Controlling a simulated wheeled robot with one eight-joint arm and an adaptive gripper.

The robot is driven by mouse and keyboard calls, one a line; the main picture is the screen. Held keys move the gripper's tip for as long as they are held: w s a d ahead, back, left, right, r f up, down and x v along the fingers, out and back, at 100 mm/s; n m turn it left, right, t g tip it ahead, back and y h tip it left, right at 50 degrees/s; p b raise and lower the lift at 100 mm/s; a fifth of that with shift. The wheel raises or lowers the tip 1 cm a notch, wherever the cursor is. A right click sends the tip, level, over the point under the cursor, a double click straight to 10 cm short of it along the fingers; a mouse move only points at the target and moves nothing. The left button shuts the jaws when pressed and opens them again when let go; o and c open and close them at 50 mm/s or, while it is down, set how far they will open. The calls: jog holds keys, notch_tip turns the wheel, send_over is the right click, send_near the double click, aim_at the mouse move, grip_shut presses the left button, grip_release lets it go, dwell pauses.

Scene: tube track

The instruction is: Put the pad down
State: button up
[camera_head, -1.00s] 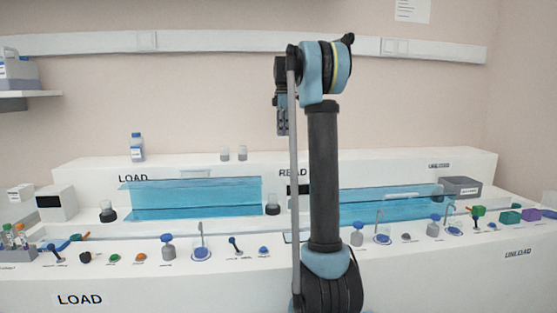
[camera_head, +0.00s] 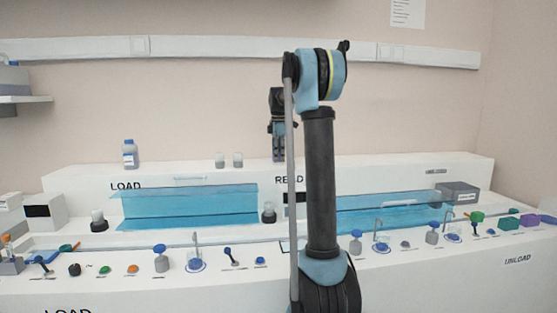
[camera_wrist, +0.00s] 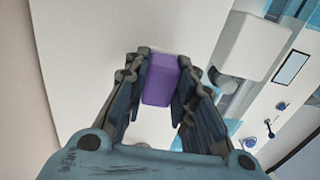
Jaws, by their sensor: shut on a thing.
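A purple pad (camera_wrist: 161,82) is held between the two fingers of my gripper (camera_wrist: 161,92) in the wrist view. The fingers are shut on its two sides, and a pale, bare surface lies behind it. In the head view my gripper (camera_head: 278,150) hangs pointing down, to the left of my upper arm, in front of the wall and the back ledge. The pad is too small there to make out clearly. I cannot tell how high it is above any surface.
Blue-walled troughs (camera_head: 188,206) run along the white bench (camera_head: 400,270). Knobs and levers line its front, such as a green knob (camera_head: 104,270). Small cups (camera_head: 230,160) and a blue-capped bottle (camera_head: 130,153) stand on the back ledge. A purple block (camera_head: 508,222) sits at the right.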

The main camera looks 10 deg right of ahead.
jog(key=shift+f, duration=0.3)
jog(key=o, duration=1)
jog(key=shift+c, duration=0.2)
notch_tip(320, 180, up, 12)
